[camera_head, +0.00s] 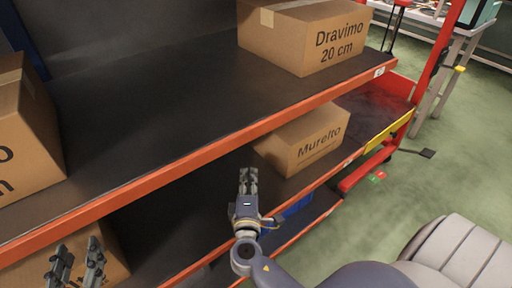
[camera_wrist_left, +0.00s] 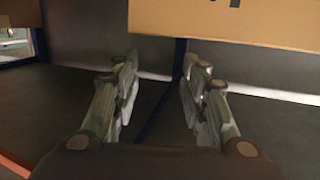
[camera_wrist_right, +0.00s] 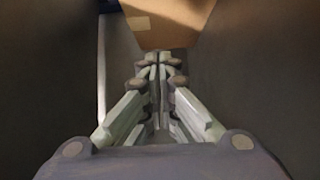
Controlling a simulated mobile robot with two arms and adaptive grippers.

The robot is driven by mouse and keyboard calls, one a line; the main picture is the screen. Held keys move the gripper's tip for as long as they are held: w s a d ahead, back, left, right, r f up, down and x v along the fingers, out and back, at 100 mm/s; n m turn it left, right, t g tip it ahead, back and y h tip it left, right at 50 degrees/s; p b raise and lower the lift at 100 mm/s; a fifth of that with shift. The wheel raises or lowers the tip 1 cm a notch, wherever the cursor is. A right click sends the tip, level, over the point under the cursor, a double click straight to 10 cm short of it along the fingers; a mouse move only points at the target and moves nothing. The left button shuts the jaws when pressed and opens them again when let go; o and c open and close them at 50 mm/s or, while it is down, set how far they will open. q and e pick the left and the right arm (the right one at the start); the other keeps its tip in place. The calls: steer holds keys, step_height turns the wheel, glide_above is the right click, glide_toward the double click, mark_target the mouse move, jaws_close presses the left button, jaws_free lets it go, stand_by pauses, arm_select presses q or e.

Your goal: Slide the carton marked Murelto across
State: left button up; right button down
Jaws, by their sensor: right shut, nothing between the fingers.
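The Murelto carton (camera_head: 312,146) is a brown box on the lower shelf, under the upper shelf's orange edge, toward the right end. My right gripper (camera_head: 248,176) is shut and empty, to the left of the carton with a visible gap in the head view. In the right wrist view, the shut fingertips (camera_wrist_right: 160,60) point at a brown carton (camera_wrist_right: 165,22) ahead; whether they touch it cannot be told. My left gripper (camera_head: 75,265) is open and empty at the lower left. Its spread fingers (camera_wrist_left: 160,75) show in the left wrist view.
The Dravimo carton (camera_head: 300,35) stands on the upper shelf (camera_head: 180,100). Another carton (camera_head: 28,130) is at the left, and one (camera_head: 100,262) sits low behind my left gripper. A red tray (camera_head: 385,105) with a yellow edge adjoins the right end.

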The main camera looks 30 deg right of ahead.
steer(key=b+x, duration=0.1)
steer(key=x, duration=0.8)
steer(key=shift+w+d+r, duration=0.1)
steer(key=shift+r, duration=0.05)
steer(key=d, duration=0.3)
steer(key=shift+w+d, duration=0.1)
steer(key=shift+w, duration=0.25)
arm_select(q)
steer(key=r+t, duration=0.2)
steer(key=r, duration=0.1)
steer(key=r+t+h, duration=0.1)
steer(key=r, duration=0.1)
steer(key=shift+w+d+r, duration=0.1)
steer(key=shift+d+r, duration=0.15)
steer(key=shift+d, duration=0.05)
arm_select(e)
steer(key=shift+w+d, duration=0.1)
steer(key=shift+d, duration=0.3)
